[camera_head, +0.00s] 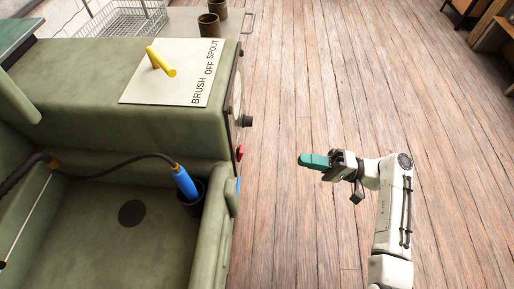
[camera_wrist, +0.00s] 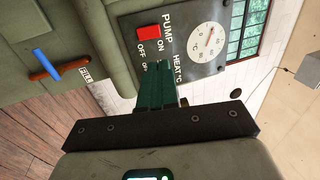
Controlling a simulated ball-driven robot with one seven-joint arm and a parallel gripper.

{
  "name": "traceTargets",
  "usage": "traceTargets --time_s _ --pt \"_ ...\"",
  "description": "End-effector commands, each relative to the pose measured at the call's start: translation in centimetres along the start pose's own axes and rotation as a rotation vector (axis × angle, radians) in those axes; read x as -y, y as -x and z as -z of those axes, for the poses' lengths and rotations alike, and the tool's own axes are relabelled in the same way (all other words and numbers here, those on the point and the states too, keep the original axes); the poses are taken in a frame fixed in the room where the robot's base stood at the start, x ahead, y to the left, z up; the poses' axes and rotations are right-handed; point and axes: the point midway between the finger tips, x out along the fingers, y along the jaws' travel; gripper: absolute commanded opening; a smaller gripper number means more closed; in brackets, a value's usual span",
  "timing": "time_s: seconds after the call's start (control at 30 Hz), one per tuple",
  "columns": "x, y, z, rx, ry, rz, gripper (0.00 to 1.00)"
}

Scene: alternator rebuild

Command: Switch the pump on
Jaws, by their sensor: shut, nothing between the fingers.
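The pump switch is a red rocker (camera_wrist: 149,34) on a dark panel (camera_wrist: 188,42) marked PUMP, ON and OFF. I cannot tell which way it is set. In the head view a small red part (camera_head: 240,152) shows on the green machine's (camera_head: 105,137) right side. My gripper (camera_head: 301,160) has teal fingers, shut and empty, pointing left at the machine's side with a gap between. In the wrist view the fingertips (camera_wrist: 158,66) lie just below the red rocker in the picture and cover part of the lettering by it.
A heat dial (camera_wrist: 207,41) sits beside the switch; a blue valve handle (camera_wrist: 47,64) is to the left. On the machine are a plate reading BRUSH OFF SPOUT (camera_head: 190,76) with a yellow lever (camera_head: 160,61), and a basin with a blue brush (camera_head: 186,183). The wooden floor (camera_head: 300,70) is open.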

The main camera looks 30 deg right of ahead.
Motion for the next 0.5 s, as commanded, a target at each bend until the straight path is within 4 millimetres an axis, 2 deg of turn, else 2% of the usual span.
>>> traceTargets --time_s 0.17,0.5 --pt "0.1 -2.2 -0.1 0.004 -0.002 -0.001 0.0" --pt "0.1 -8.9 -0.1 0.005 -0.001 -0.001 0.0"
